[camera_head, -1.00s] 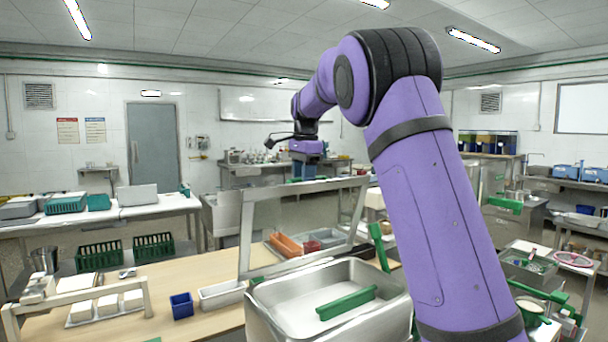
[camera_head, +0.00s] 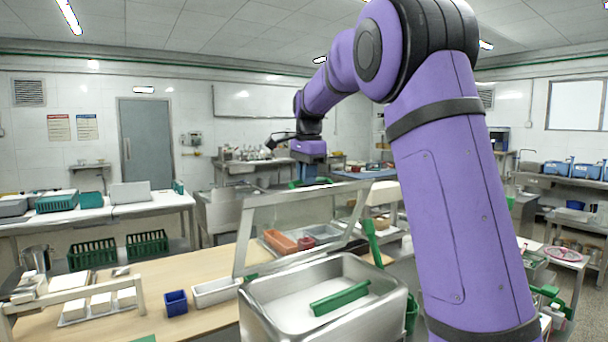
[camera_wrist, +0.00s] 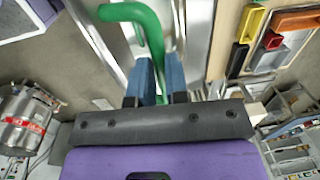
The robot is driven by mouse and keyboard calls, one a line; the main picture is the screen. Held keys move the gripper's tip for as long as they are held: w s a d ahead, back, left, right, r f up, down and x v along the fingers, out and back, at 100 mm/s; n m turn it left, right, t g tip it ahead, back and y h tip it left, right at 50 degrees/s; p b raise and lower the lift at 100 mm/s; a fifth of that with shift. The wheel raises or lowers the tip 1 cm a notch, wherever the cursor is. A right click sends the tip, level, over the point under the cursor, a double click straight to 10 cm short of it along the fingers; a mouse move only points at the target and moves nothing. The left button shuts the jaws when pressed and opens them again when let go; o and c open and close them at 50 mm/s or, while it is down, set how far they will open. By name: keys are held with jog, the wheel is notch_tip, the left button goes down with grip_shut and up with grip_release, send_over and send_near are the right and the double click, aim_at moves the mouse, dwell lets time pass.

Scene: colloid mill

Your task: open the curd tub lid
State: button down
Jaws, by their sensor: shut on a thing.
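The steel curd tub (camera_head: 385,312) stands open at the front centre, with a green bar (camera_head: 340,298) lying inside. Its lid, a clear panel in a metal frame (camera_head: 242,238), is raised and tilted above the tub's far side. My gripper (camera_head: 308,172) is at the lid's upper edge, small and partly hidden in the head view. In the wrist view, the blue fingers of my gripper (camera_wrist: 158,80) are shut on the green lid handle (camera_wrist: 150,30). The lid's metal frame also shows beside it in that view (camera_wrist: 194,45).
A wooden table behind and left of the tub carries a blue box (camera_head: 175,303), a white tray (camera_head: 215,292) and an orange tray (camera_head: 280,242). A green upright lever (camera_head: 373,243) stands at the tub's right. White-topped benches (camera_head: 150,208) stand further left.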

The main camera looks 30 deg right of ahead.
jog(key=c, duration=1.1)
grip_release()
jog(key=r, duration=1.1)
jog(key=shift+s, duration=0.4)
jog(key=shift+f, duration=0.1)
